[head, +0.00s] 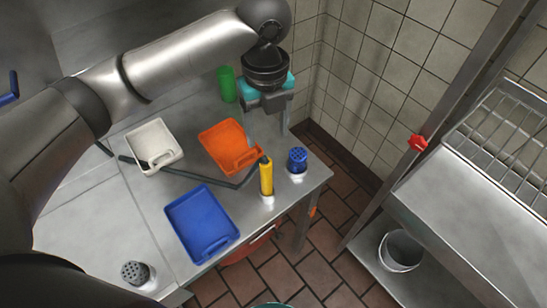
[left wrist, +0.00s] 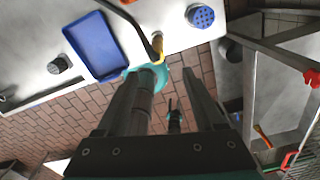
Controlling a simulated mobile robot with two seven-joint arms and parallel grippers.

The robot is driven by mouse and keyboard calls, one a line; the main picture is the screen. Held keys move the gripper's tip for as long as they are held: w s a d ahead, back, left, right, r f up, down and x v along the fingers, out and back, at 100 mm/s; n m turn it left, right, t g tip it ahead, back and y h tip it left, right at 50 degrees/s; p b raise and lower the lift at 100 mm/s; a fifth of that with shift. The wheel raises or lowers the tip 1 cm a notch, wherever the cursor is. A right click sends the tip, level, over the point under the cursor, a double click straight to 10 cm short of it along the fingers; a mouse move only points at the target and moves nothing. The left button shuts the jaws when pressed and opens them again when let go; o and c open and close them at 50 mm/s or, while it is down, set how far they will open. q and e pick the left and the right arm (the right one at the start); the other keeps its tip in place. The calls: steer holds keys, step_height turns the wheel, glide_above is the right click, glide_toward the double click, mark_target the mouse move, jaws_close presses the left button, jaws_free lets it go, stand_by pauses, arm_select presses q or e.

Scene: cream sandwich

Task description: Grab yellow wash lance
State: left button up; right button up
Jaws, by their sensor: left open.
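The yellow wash lance (head: 266,176) has a yellow grip and a long, bent dark tube. Its grip is near the front right corner of the steel table (head: 150,220), and the tube runs left between the trays. My left gripper (head: 267,128) is open and empty, pointing down above the table's back right part, behind the yellow grip in the picture. In the left wrist view the lance's grip (left wrist: 157,47) shows just beyond the left fingertip of my left gripper (left wrist: 170,76), apart from it. My right gripper is not in view.
An orange tray (head: 222,140), a blue tray (head: 190,212) and a white tray (head: 160,134) lie around the tube. A blue shaker (head: 297,160) stands right of the grip, and a green cup (head: 227,84) at the back. A steel rack (head: 450,190) stands at right; tiled floor lies between.

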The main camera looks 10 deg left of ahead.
mark_target(267, 162)
arm_select(q)
steer(key=f, duration=0.6)
steer(key=shift+s, duration=0.4)
step_height(267, 162, down, 3)
steer(key=shift+r+b, duration=0.15)
steer(key=shift+b, duration=0.15)
steer(key=shift+w+f, duration=0.1)
steer(key=shift+f, duration=0.8)
steer(key=f, duration=0.3)
steer(key=shift+a+f, duration=0.2)
steer(key=shift+f, duration=0.55)
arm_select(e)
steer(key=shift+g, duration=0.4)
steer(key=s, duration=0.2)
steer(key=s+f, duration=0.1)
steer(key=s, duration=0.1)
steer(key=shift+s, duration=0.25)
arm_select(q)
jaws_close()
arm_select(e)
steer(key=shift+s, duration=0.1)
